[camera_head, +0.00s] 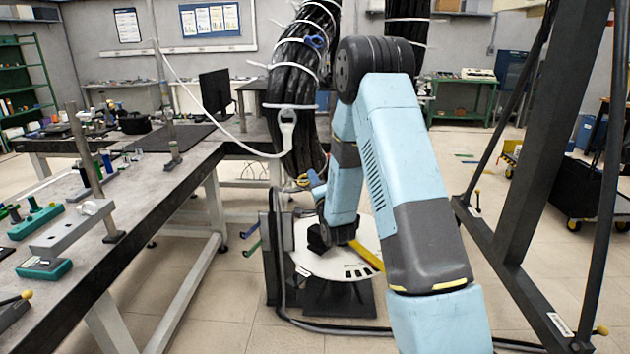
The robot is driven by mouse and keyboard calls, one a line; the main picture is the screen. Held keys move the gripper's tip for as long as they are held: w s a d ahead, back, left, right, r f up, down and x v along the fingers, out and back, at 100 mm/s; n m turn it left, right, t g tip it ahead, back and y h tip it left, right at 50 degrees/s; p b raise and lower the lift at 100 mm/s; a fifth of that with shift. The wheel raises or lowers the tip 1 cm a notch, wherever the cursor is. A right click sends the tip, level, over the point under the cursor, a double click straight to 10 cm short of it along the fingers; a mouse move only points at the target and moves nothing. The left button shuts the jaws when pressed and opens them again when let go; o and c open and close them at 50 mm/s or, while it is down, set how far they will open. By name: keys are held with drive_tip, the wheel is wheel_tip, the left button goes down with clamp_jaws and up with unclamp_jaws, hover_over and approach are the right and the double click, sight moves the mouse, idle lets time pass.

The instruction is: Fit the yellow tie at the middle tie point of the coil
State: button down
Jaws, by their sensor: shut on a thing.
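The coil (292,70) is a thick bundle of black cable bound with white bands, hanging down left of my arm. A blue tie (315,42) is on its upper part. A small yellow loop, which looks like the yellow tie (303,180), is at the coil's lower end. My gripper (307,180) is small and partly hidden beside the loop, shut on it. I cannot tell whether the yellow tie touches the coil. My arm covers part of the coil's right side.
A white round plate (345,265) on a dark stand is below the coil, with a blue hook (250,231) and green hook (251,247) at its left. A long workbench (190,165) stands left. A dark frame (535,230) rises right. A white hose (215,125) crosses left of the coil.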

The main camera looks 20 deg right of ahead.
sight(302, 156)
drive_tip(key=shift+x, duration=2.3)
drive_tip(key=shift+w+a+r, duration=0.1)
drive_tip(key=shift+r, duration=0.05)
drive_tip(key=shift+x, duration=0.8)
drive_tip(key=shift+x, duration=0.8)
drive_tip(key=c, duration=1)
unclamp_jaws()
drive_tip(key=shift+c, duration=0.2)
